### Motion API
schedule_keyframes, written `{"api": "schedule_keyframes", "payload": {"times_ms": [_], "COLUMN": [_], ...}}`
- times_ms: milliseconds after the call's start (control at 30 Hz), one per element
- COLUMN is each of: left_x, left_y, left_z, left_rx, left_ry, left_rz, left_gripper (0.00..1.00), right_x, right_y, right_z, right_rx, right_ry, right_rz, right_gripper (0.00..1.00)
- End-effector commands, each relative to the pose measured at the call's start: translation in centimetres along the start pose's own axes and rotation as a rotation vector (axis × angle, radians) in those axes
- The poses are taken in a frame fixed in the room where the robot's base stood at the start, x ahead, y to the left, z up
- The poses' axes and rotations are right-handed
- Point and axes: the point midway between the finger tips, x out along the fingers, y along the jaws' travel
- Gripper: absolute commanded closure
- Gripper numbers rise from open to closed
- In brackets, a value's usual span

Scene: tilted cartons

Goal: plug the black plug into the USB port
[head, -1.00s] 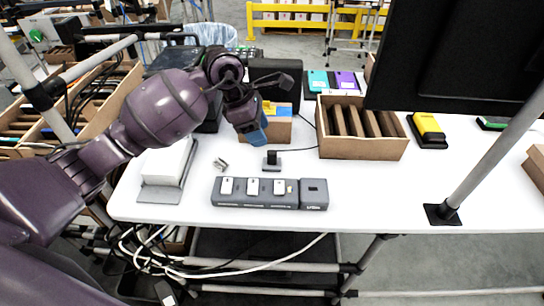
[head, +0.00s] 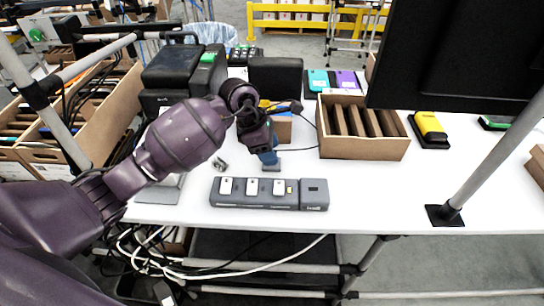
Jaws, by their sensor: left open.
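I cannot tell whether the fingers touch the plug. The grey port block (head: 314,195), with a dark opening on top and a USB label on its front, stands nearer the table's front edge. It adjoins a grey strip (head: 240,203) with several white pieces on top. My right gripper is not in view.
A small metal part (head: 220,165) lies left of the gripper. A divided carton (head: 362,148) stands to the right, and a yellow-and-black device (head: 428,128) lies beyond it. A grey pole (head: 490,150) and a dark monitor (head: 450,50) block the right side. The table (head: 380,200) is clear at front right.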

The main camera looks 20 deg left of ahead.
Motion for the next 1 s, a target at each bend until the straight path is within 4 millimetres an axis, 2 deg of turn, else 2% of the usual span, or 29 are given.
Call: {"api": "schedule_keyframes", "payload": {"times_ms": [133, 533, 867, 1000], "left_x": [1.33, 1.42, 1.41, 1.41], "left_y": [-0.05, -0.02, -0.02, -0.02], "left_z": [-0.03, -0.01, -0.01, -0.01], "left_rx": [0.000, 0.001, 0.001, 0.001], "left_ry": [0.000, 0.000, 0.000, 0.000], "left_rz": [-0.001, 0.001, 0.001, 0.001], "left_gripper": [0.49, 0.50, 1.00, 1.00], "right_x": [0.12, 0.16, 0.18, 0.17], "right_y": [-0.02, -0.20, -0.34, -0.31], "right_z": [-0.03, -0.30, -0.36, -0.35], "right_rx": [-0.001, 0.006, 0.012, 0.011], "right_ry": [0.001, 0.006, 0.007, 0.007], "right_rz": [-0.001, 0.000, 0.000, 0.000], "right_gripper": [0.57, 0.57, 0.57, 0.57]}}
